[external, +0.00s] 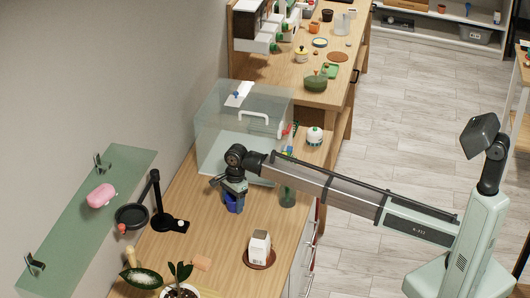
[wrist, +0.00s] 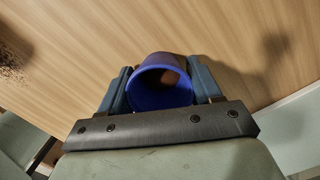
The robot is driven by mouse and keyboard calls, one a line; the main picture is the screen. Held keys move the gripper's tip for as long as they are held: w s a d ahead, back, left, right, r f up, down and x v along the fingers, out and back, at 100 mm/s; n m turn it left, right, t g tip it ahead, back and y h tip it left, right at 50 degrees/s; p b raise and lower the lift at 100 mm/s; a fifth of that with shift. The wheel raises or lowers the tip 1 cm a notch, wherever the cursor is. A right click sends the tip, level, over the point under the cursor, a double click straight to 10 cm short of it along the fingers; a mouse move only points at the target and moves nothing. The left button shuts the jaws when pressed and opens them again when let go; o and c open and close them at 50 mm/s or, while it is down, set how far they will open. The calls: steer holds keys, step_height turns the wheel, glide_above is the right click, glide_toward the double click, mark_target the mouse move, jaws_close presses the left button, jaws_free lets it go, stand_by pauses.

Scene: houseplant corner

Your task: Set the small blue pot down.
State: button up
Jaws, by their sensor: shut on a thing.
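The small blue pot (external: 233,205) is between the fingers of my gripper (external: 234,195) over the wooden counter (external: 190,195) in the external view. In the wrist view the blue pot (wrist: 157,96) shows its round open mouth, with a brownish patch inside. The two fingers of my gripper (wrist: 160,84) press on its left and right sides, shut on it. The pot's base is hidden, so I cannot tell whether it touches the counter.
A clear case (external: 215,140) stands behind my gripper. A black stand (external: 160,205) is to the left, and a greenish glass (external: 288,195) is to the right. A white carton (external: 259,247) sits on a brown saucer in front. Bare counter lies between them.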

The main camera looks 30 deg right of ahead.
steer(key=o, duration=1)
steer(key=shift+o, duration=0.2)
steer(key=shift+r, duration=0.15)
step_height(320, 180, up, 12)
steer(key=d, duration=0.1)
steer(key=shift+w+d, duration=0.2)
